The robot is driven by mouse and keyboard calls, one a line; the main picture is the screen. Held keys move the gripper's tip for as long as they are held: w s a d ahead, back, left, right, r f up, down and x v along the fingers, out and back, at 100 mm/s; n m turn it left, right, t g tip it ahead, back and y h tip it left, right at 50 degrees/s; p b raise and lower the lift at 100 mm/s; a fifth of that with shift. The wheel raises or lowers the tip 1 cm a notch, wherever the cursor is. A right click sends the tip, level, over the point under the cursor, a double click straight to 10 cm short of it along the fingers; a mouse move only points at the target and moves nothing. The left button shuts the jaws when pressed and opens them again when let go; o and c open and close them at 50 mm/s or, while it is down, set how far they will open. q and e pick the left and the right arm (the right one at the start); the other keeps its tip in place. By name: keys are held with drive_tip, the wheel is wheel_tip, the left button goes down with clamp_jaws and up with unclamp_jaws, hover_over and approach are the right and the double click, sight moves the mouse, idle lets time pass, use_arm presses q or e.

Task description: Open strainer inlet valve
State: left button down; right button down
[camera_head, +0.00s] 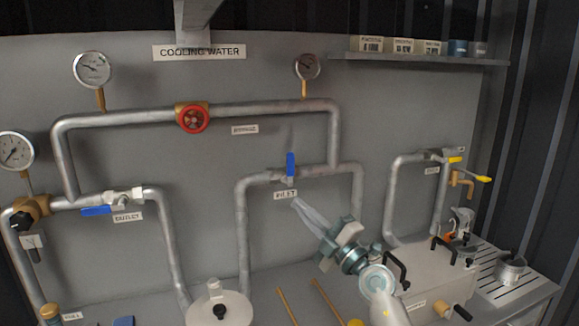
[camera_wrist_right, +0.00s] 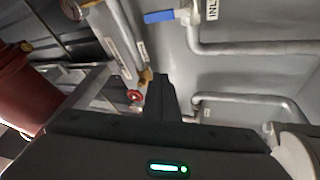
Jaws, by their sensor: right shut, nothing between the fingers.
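The inlet valve has a blue lever (camera_head: 291,165) that points up, across its short horizontal pipe, above an INLET label (camera_head: 285,194). In the right wrist view the blue lever (camera_wrist_right: 159,16) is near the top edge, also across its pipe. My right gripper (camera_head: 298,204) is shut and empty. Its fingertips are just below and right of the label in the head view, apart from the lever. The shut fingers also show in the right wrist view (camera_wrist_right: 160,92). My left gripper is not in view.
An outlet valve with a blue lever (camera_head: 96,211) lying along its pipe is at the left. A red handwheel (camera_head: 193,118) sits on the upper pipe. A yellow-handled valve (camera_head: 482,178) is at the right. Bare wall surrounds the inlet lever.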

sight(289, 166)
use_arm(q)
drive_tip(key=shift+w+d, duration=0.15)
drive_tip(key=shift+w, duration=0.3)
use_arm(e)
drive_tip(key=w+r+n+g+h, duration=0.2)
drive_tip(key=w+r+h, duration=0.1)
drive_tip(key=w+r, duration=0.2)
drive_tip(key=shift+w+a+r+n+g, duration=0.3)
drive_tip(key=shift+w+a, duration=0.1)
drive_tip(key=shift+w, duration=0.2)
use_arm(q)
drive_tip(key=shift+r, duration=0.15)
use_arm(e)
drive_tip(key=shift+w+a, duration=0.1)
